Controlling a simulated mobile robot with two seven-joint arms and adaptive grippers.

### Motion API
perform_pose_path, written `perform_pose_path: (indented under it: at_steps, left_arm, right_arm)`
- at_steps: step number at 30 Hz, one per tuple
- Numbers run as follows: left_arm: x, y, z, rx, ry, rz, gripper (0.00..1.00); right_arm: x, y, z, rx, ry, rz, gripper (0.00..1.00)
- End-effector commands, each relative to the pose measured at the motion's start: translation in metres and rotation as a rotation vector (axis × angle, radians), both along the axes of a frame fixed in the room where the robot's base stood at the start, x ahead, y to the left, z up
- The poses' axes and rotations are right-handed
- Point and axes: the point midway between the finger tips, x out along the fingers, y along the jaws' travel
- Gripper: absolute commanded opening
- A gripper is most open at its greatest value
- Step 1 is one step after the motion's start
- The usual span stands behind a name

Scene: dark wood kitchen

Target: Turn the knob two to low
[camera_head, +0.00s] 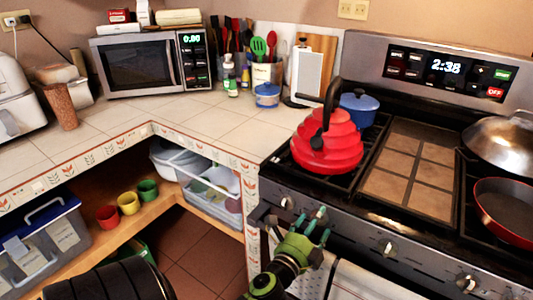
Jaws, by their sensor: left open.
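The stove's front panel carries several knobs. The leftmost knob (287,203) is clear of my gripper. The second knob (319,214) from the left is just beyond my left gripper (316,231). My left gripper is green and black with teal fingertips, open, and points up toward this second knob. I cannot tell whether the fingertips touch it. A third knob (387,248) and a fourth knob (465,283) sit further right on the panel. My right gripper is not in view.
A red kettle (326,145) and a blue pot (358,108) stand on the left burners. A red pan (505,212) and a metal wok (500,142) stand on the right. The oven handle (350,282) with a towel lies below the knobs. The counter corner is left of the stove.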

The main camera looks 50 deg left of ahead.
Motion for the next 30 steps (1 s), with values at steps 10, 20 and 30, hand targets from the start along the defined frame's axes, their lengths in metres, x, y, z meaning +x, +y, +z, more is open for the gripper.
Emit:
perform_pose_path:
  at_steps: [10,20,30]
  left_arm:
    - [0.0,0.0,0.009,0.882,0.213,-0.004,0.69]
    - [-0.02,-0.006,-0.002,1.34,0.324,-0.002,0.69]
    - [-0.072,-0.011,-0.006,1.213,0.348,0.015,0.69]
  right_arm:
    - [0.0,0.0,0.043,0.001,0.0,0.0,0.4]
    - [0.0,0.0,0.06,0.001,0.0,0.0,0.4]
    - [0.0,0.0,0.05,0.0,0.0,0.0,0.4]
